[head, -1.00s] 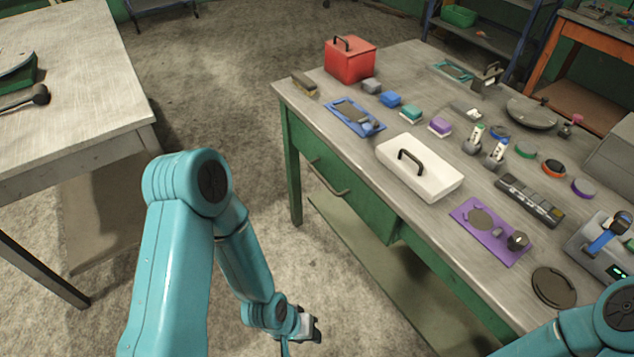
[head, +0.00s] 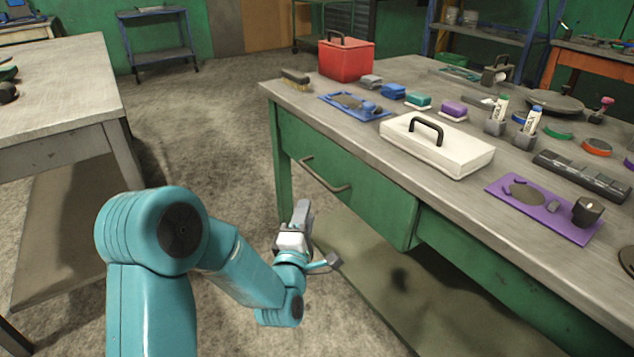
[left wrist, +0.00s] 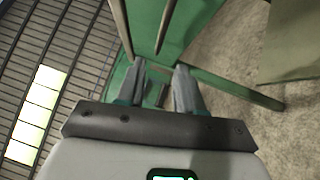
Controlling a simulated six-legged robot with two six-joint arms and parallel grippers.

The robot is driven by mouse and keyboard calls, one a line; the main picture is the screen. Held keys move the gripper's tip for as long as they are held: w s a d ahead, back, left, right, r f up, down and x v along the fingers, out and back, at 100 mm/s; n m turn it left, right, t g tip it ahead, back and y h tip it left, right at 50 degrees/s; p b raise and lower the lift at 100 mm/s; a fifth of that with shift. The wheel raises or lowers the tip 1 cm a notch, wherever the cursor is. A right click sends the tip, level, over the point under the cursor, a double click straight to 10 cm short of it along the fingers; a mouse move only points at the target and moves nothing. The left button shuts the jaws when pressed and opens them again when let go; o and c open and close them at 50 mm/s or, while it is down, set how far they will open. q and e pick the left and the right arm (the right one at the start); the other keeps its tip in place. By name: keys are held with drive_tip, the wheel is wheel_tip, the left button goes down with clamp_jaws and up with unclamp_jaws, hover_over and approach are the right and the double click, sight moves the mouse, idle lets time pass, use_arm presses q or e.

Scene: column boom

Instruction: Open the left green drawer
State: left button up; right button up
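The left green drawer (head: 372,203) is at the left end of the workbench's front, and its face looks flush with the frame. Its bar handle (head: 326,177) shows clearly in the head view. My left gripper (head: 317,236) is low in front of the bench, below the handle and a little left of it, apart from it. In the left wrist view its two fingers (left wrist: 158,88) are spread with nothing visible between them. Green bench parts (left wrist: 150,40) lie beyond the fingers; I cannot tell for sure which part is the handle. My right gripper is out of view.
The workbench top (head: 400,87) holds a red box (head: 346,62), a white lidded box (head: 450,153), a purple tray (head: 520,205) and several small items. A lower shelf (head: 400,295) runs under the bench. Another table (head: 60,100) stands at left, with open floor (head: 215,130) between.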

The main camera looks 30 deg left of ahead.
sight(316, 175)
use_arm(q)
drive_tip(key=x, duration=1.3)
drive_tip(key=shift+w+a+b, duration=0.25)
drive_tip(key=shift+b, duration=0.1)
clamp_jaws()
